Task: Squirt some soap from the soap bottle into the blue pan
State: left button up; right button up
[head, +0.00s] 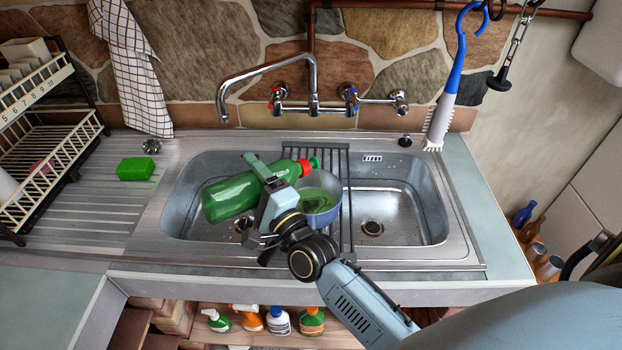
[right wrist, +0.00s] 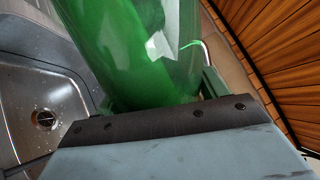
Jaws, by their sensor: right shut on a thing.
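The green soap bottle (head: 230,197) with a red cap lies tilted in the air over the sink, its cap end to the right and higher than its base. My right gripper (head: 266,186) is shut around its middle. The bottle's green body also fills the upper middle of the right wrist view (right wrist: 130,50). My left gripper is not in view.
The right basin (head: 410,215) is empty. A wall tap (head: 312,75) stands behind the sink. A black rack (head: 345,200) lies over the divider. A green sponge (head: 135,168) and a dish rack (head: 45,150) are at left. A blue-handled brush (head: 455,70) hangs at right.

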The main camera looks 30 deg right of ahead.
jog(key=shift+w+d+r+m+h+p, duration=0.15)
jog(key=shift+d+r+m+p, duration=0.25)
jog(key=shift+m, duration=0.4)
jog(key=shift+d+r+m+h+p, duration=0.15)
jog(key=shift+d+m+h+p, duration=0.1)
jog(key=shift+m+p, duration=0.4)
dwell(2.5)
jog(key=shift+d+r+m+p, duration=0.15)
jog(key=shift+r+m+p, duration=0.2)
jog(key=shift+m, duration=0.2)
dwell(0.5)
